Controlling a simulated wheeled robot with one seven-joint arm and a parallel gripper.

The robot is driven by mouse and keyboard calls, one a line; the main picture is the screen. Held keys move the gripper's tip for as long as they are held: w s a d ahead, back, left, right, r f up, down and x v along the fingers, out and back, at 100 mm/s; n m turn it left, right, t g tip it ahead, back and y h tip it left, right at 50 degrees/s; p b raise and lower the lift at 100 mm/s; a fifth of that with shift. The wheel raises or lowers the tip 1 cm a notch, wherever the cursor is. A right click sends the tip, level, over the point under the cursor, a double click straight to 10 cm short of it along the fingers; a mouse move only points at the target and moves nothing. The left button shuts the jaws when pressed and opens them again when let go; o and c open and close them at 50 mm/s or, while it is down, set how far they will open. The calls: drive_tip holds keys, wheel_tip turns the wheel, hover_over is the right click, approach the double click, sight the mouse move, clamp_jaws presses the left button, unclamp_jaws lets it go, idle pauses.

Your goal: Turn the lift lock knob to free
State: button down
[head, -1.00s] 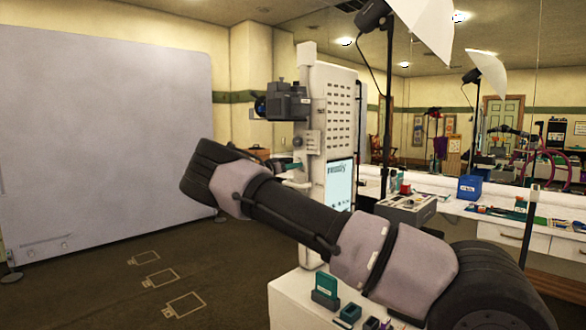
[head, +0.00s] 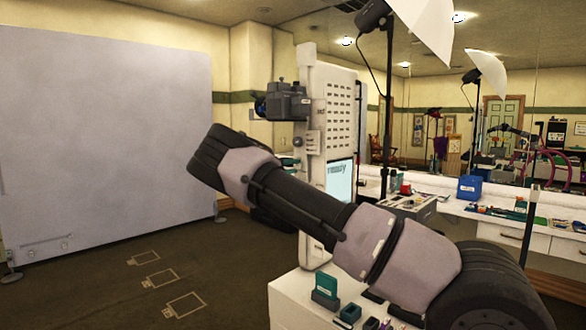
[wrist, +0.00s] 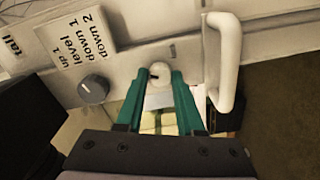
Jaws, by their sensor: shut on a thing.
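In the wrist view, my gripper's (wrist: 160,78) teal fingers are closed around a small round white knob (wrist: 159,72) with a black mark on its face. No label for this knob is readable, so I cannot tell its setting. A grey knob (wrist: 93,89) sits to the left, apart from the fingers, under a label (wrist: 78,38) reading up 1, level, down 1, down 2. In the head view, my arm crosses in front of the white column (head: 310,90), which carries the camera (head: 285,101), and mostly hides my gripper.
A white bar handle (wrist: 228,65) stands out close to the right of my fingers. In the head view, a counter (head: 480,222) with boxes lies right of the column, and a large grey backdrop (head: 105,150) stands left.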

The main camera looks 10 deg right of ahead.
drive_tip(key=n, duration=0.5)
idle(0.6)
drive_tip(key=c, duration=0.5)
unclamp_jaws()
drive_tip(key=v, duration=1)
drive_tip(key=shift+s+a, duration=0.15)
drive_tip(key=shift+a, duration=0.25)
drive_tip(key=shift+f, duration=0.1)
